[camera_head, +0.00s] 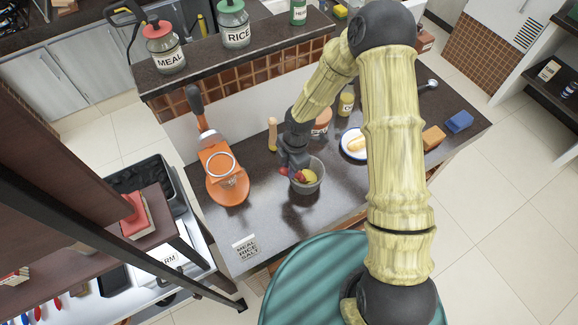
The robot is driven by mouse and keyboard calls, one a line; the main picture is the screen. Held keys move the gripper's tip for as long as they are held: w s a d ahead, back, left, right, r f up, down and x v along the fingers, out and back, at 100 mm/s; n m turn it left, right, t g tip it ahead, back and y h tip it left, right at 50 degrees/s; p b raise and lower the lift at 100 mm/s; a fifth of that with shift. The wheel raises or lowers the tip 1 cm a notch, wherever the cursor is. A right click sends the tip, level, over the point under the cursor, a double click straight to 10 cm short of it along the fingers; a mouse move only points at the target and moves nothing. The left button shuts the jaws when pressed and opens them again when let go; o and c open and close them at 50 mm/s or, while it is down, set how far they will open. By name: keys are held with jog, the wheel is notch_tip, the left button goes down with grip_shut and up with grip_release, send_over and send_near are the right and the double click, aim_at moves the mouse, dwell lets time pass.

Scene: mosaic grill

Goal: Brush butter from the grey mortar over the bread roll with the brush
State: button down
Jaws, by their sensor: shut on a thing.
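The grey mortar (319,184) stands on the dark counter with yellow butter (310,175) inside. The bread roll (357,143) lies on a white plate with a blue rim (346,149), to the right of the mortar and partly behind my arm.
An orange scale-like device (228,188) stands on the left. A tan upright piece (272,134), a copper-coloured container (322,121) and a jar (346,103) are behind the gripper. Orange (433,137) and blue (459,121) blocks lie on the right. The counter's front left is mostly clear around a label card (246,248).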

jog(key=shift+r, duration=0.1)
jog(key=shift+r+p, duration=2.75)
jog(key=shift+r, duration=0.65)
jog(key=shift+w+r, duration=0.1)
jog(key=shift+r, duration=0.25)
notch_tip(320, 180, up, 6)
jog(key=shift+r+p, duration=0.15)
jog(key=shift+p, duration=0.3)
